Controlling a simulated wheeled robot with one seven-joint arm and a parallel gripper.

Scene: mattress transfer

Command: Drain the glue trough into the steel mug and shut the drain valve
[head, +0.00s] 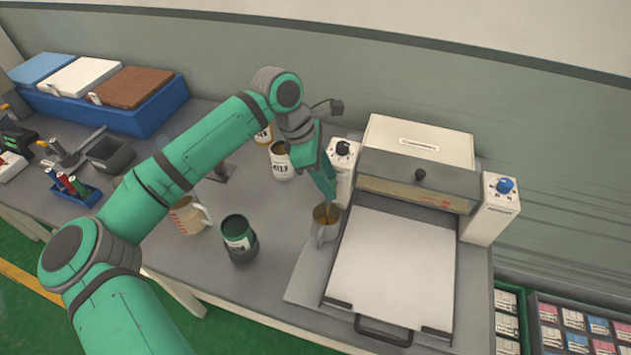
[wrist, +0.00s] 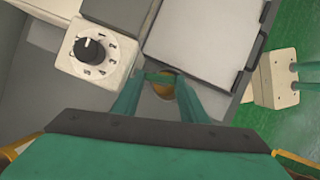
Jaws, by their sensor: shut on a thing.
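The steel mug (head: 318,240) stands on the table left of the press bed, with brown stuff showing inside. In the wrist view the round brown content (wrist: 164,91) shows between my fingers. My gripper (head: 328,198) points down just above the mug's back rim. A thin teal bar (wrist: 158,77) spans my fingertips. It seems to be the drain valve's lever, but its full shape is hidden by my fingers. The grey housing with a brownish strip, apparently the glue trough (head: 410,192), crosses the machine behind the white bed. I cannot see its outlet.
A black-knobbed control box (head: 344,150) stands close beside my gripper; a blue-knobbed one (head: 492,208) is at right.

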